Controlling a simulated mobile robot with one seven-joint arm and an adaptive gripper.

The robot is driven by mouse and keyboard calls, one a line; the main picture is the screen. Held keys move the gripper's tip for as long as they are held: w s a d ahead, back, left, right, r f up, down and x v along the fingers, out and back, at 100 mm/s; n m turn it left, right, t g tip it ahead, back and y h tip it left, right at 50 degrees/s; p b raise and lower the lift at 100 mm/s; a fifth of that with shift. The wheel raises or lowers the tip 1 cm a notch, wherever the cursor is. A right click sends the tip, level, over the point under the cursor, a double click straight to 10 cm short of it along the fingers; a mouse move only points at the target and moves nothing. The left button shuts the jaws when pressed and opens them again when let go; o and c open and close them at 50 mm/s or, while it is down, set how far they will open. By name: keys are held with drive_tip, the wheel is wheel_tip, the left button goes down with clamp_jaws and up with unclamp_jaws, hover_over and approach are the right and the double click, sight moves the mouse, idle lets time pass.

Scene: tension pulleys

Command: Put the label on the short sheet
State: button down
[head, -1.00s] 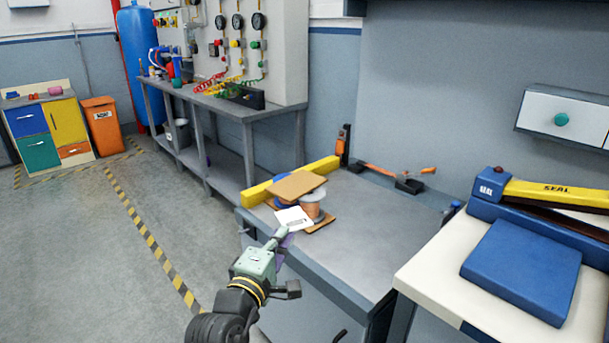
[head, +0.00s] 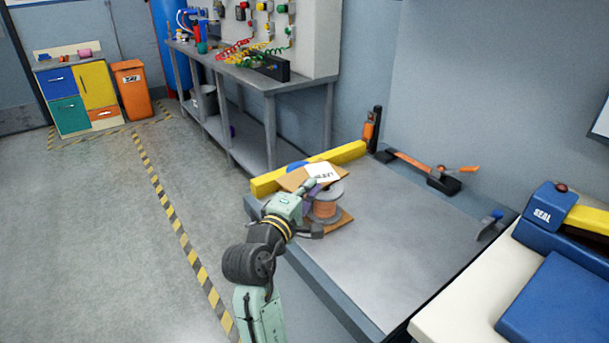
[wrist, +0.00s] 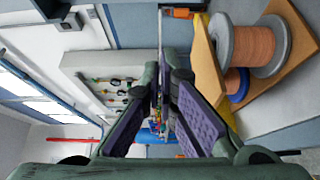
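The label (head: 324,172) is a small white rectangle with dark print. My gripper (head: 311,184) is shut on it and holds it at the fingertips, in front of or over an upper brown sheet (head: 292,181); contact cannot be told. In the wrist view the purple-padded fingers (wrist: 165,80) come close together, with a thin edge between their tips. The upper sheet (wrist: 204,62) rests on the spools and also shows there. A lower brown sheet (head: 342,219) lies under the spools. I cannot tell for sure which sheet is the short one.
An orange-wound spool (head: 325,205) and a partly hidden blue spool (wrist: 238,86) stand between the sheets. A yellow bar (head: 335,157) lies behind them. The grey bench (head: 400,230) is clear to the right, with an orange-handled tool (head: 415,165) at its back.

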drive_tip(key=w, duration=0.3)
drive_tip(key=w+a+p, duration=0.1)
drive_tip(key=w, duration=0.2)
drive_tip(key=w+f, duration=0.1)
drive_tip(key=w, duration=0.2)
drive_tip(key=shift+w+a, duration=0.3)
drive_tip(key=shift+a, duration=0.1)
wheel_tip(320, 180, down, 4)
drive_tip(key=shift+r+p, duration=0.25)
drive_tip(key=shift+p, duration=0.4)
drive_tip(key=shift+f+b, duration=0.4)
drive_tip(key=shift+f, duration=0.15)
drive_tip(key=c, duration=2.4)
unclamp_jaws()
drive_tip(key=c, duration=2.1)
unclamp_jaws()
